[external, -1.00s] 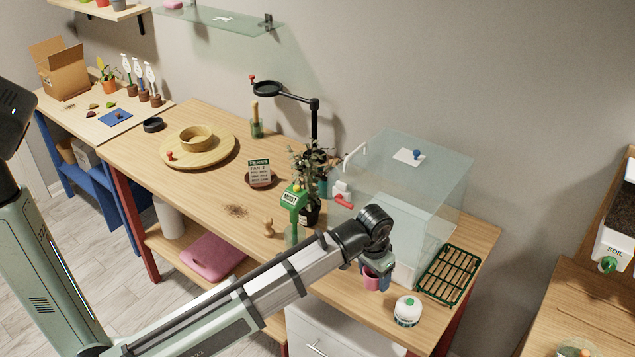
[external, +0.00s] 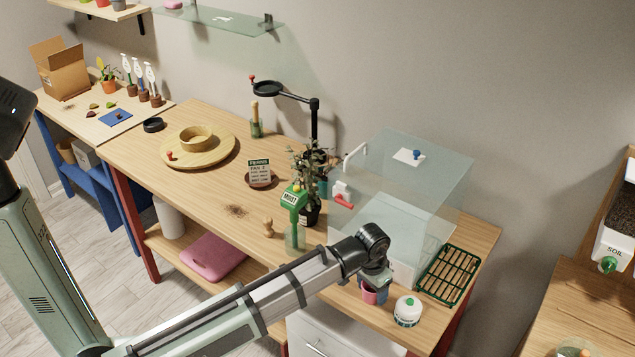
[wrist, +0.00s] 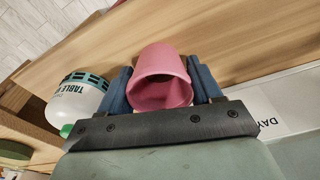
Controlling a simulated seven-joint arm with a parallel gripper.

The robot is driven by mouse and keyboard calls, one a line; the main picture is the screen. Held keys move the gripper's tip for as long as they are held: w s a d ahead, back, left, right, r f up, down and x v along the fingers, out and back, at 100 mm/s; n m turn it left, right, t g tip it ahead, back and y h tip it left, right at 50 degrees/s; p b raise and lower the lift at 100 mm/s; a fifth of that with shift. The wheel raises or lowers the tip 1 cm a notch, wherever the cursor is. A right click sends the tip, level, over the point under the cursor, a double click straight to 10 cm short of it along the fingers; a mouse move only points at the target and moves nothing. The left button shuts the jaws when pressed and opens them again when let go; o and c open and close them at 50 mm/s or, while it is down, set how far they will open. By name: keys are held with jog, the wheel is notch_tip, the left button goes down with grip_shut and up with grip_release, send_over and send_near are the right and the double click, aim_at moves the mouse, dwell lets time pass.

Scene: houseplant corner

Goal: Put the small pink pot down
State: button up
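The small pink pot (external: 369,297) is between the blue fingers of my gripper (external: 376,291), near the front edge of the wooden bench (external: 345,307). In the wrist view the pot (wrist: 160,76) lies between the two fingers of my gripper (wrist: 160,85), with a finger against each side and its open mouth toward the camera. The gripper is shut on it. The pot is at or just above the bench top; I cannot tell whether its base touches the wood.
A white bottle (external: 407,311) with a green cap stands close to the right of the gripper; it also shows in the wrist view (wrist: 80,98). A clear glass case (external: 425,200) stands behind, and a green rack (external: 448,275) lies to the right. A green moisture meter (external: 293,198) stands left.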

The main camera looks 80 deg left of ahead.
jog(key=o, duration=0.5)
jog(key=shift+r, duration=0.15)
jog(key=r, duration=0.8)
jog(key=s+r, duration=0.1)
jog(key=r, duration=0.3)
jog(key=shift+s+d, duration=0.1)
jog(key=shift+d, duration=0.3)
